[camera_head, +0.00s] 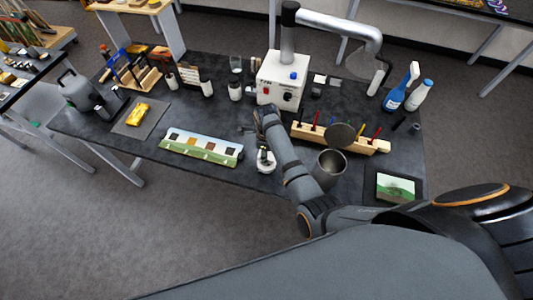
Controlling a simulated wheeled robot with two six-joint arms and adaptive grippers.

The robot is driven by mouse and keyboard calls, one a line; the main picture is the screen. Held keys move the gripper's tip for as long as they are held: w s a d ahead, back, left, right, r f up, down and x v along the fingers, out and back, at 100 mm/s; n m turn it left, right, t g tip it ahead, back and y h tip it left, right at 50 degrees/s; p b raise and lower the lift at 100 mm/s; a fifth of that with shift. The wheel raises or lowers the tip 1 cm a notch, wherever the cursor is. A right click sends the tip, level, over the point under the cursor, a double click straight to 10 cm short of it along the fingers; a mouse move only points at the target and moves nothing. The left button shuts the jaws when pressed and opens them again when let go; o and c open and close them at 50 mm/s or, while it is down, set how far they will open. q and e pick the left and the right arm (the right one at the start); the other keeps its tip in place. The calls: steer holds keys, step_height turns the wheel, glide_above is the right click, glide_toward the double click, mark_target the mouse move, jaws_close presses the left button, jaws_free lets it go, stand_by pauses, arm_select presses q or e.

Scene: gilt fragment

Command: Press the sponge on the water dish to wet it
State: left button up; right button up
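My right arm comes in from the right and reaches over the dark table. Its gripper (252,130) is small and dark against the tabletop, near the front of the white box; whether its fingers are open or shut, or hold anything, I cannot tell. A small round white dish-like thing (265,166) stands just below the gripper, beside my forearm, and may be the water dish. No sponge can be made out for certain. A bright yellow piece (137,114) lies on a grey mat (123,127) at the left. My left gripper is not in view.
A white box with a bent metal pipe (280,76) stands behind my gripper. A wooden rack (345,141) of tools and a metal cup (326,176) are right of my forearm. A long colour panel (201,146) lies left. Spray bottles (395,98) stand back right.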

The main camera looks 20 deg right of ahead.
steer(key=shift+f+b, duration=0.45)
steer(key=shift+f, duration=0.3)
stand_by(0.5)
steer(key=shift+s+f+p, duration=0.1)
steer(key=shift+f+p, duration=0.05)
steer(key=shift+p, duration=0.15)
stand_by(1.2)
steer(key=shift+r, duration=3.6)
steer(key=shift+f, duration=0.15)
